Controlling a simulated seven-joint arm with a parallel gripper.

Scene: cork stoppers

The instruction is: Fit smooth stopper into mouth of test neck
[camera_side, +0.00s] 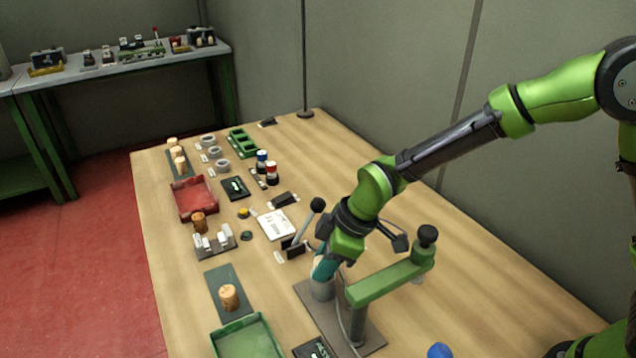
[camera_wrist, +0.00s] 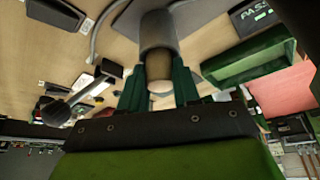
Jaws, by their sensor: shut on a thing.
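My gripper (camera_side: 322,270) is low over the test neck (camera_side: 322,290), a grey upright tube on a dark base plate beside a green press arm. In the wrist view, my gripper's teal fingers (camera_wrist: 160,88) are shut on the smooth stopper (camera_wrist: 159,69), a plain tan cylinder. The stopper is in line with the grey neck (camera_wrist: 158,32), and its far end is at the neck's mouth. How deep it sits in the mouth is hidden. In the side view the fingers mostly cover the stopper.
The green press arm (camera_side: 390,280) with its black knob stands close to the right of my gripper. A black-knobbed lever (camera_side: 304,225) stands to the left. A cork (camera_side: 229,297) on a dark mat and a green tray (camera_side: 247,340) are at the front left.

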